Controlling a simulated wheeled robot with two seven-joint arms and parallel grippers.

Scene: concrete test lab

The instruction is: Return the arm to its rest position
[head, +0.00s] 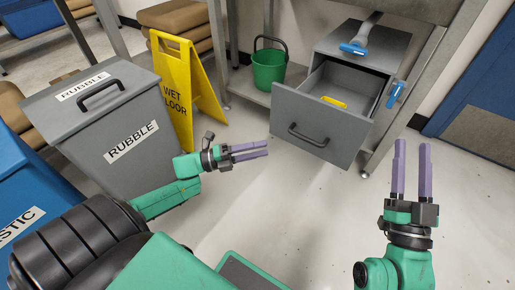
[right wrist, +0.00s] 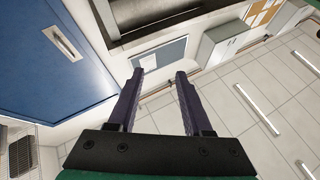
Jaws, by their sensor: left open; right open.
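My left gripper (head: 250,151) is at the middle of the head view, its purple fingers pointing right, open and empty. It is in front of and to the left of the open drawer. My right gripper (head: 411,170) is at the right of the head view, its fingers pointing up, open and empty, above the floor. In the right wrist view its two purple fingers (right wrist: 157,98) stand apart with nothing between them.
A grey cabinet (head: 375,48) has its drawer (head: 310,128) pulled out, with a yellow object (head: 334,102) inside. A green bucket (head: 269,70), yellow wet-floor sign (head: 176,90) and grey rubble bin (head: 105,130) stand left of it. Blue-handled tools are at the cabinet. Floor between the grippers is clear.

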